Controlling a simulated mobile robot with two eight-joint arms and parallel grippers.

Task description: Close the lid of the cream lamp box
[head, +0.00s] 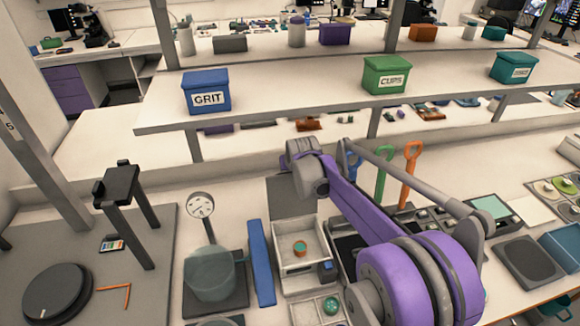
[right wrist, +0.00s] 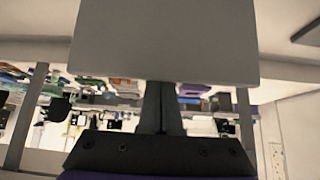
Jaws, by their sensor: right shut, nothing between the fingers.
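The cream lamp box (head: 282,262) stands on the bench in the middle of the head view. It is open, and a small orange and teal round item (head: 300,248) lies inside. A grey panel (head: 288,196) stands up at its back edge and looks like the raised lid. My right arm reaches over from the lower right, its wrist above and behind that panel. My right gripper (right wrist: 160,90) is shut and empty; its tips meet the lower edge of a large pale panel (right wrist: 165,40). Whether they touch it, I cannot tell. My left gripper is not in view.
A blue upright bar (head: 261,262) and a round dial gauge stand (head: 201,207) are left of the box. A small tray (head: 318,308) sits in front. Green (head: 383,170) and orange (head: 411,172) handled tools stand behind my arm. A shelf (head: 290,105) runs above.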

